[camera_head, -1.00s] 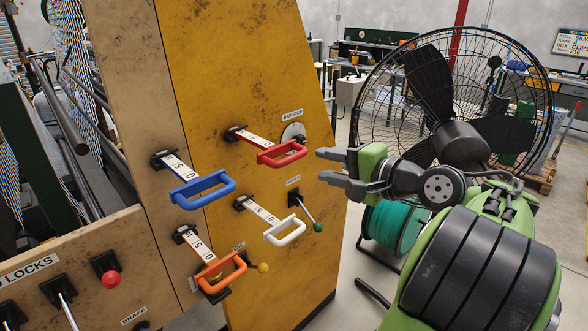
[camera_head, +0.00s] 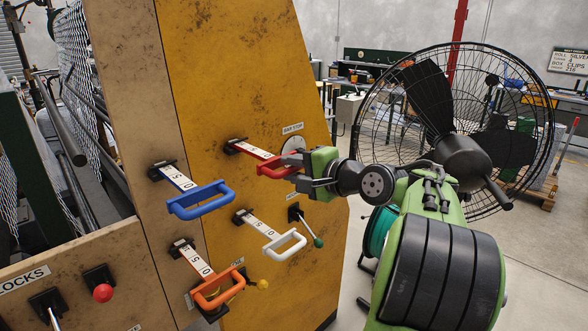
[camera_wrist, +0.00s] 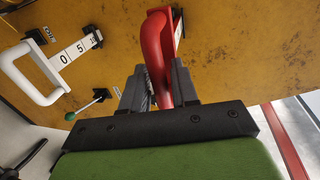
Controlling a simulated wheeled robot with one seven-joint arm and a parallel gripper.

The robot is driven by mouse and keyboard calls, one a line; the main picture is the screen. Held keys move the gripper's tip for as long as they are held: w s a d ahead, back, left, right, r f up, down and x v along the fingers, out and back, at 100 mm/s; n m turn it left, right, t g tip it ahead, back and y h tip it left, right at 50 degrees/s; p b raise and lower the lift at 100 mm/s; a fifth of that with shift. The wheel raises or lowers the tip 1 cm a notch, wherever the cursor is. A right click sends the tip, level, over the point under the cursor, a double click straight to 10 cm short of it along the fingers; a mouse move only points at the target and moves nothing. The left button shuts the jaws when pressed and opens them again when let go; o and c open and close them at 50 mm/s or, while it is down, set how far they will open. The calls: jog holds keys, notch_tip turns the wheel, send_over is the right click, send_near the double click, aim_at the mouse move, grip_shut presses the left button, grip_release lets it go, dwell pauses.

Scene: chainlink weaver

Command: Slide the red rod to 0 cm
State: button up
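The red rod is a white scale strip (camera_head: 258,151) with a red handle (camera_head: 273,168), sticking out of a black mount (camera_head: 234,146) on the yellow panel below the "BAR STOP" label. Digits show on the strip, but the exact reading is too small to tell. My gripper (camera_head: 304,180) is at the right end of the red handle. In the wrist view the red handle (camera_wrist: 157,45) runs between my two fingers (camera_wrist: 161,88), which appear shut on it. The inner finger contact is partly hidden. The mount end lies out of clear sight there.
The blue handle (camera_head: 201,200), white handle (camera_head: 285,245) and orange handle (camera_head: 219,288) stick out to the left and below. A green-knobbed lever (camera_head: 318,242) is close under my gripper. A large fan (camera_head: 462,150) stands behind my arm.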

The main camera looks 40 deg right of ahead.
aim_at(265, 153)
grip_shut()
jog(key=w+p, duration=0.2)
jog(key=w, duration=0.3)
jog(key=w+p, duration=0.3)
jog(key=w, duration=0.1)
jog(key=shift+w+a+r, duration=0.2)
jog(key=shift+w, duration=0.55)
jog(key=shift+s, duration=0.1)
